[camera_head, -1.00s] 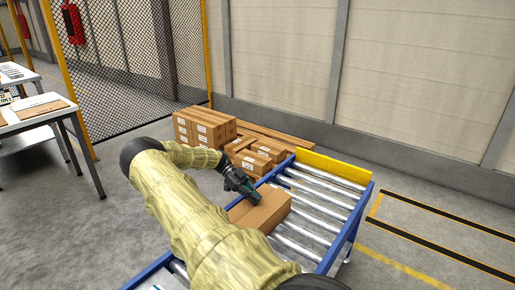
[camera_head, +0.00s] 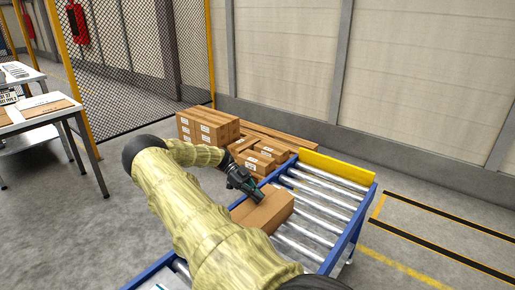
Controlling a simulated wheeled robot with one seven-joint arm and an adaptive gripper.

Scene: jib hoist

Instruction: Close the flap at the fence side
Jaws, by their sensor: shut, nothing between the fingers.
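A brown cardboard box (camera_head: 268,211) sits on the roller conveyor (camera_head: 310,228), near its yellow end stop. My gripper (camera_head: 259,197) is shut and empty, with its tips at the box's top on the side toward the fence. I cannot tell whether the tips touch the cardboard. The box's top looks flat from here. The flap at the fence side is partly hidden by my gripper and arm, so its exact angle cannot be told. My sleeved arm also hides the near-left part of the box and conveyor.
A pallet (camera_head: 283,142) with stacked cartons (camera_head: 207,127) stands behind the conveyor. The mesh fence (camera_head: 125,75) is at the back left. A table (camera_head: 38,112) stands at the left. Open floor lies right of the conveyor.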

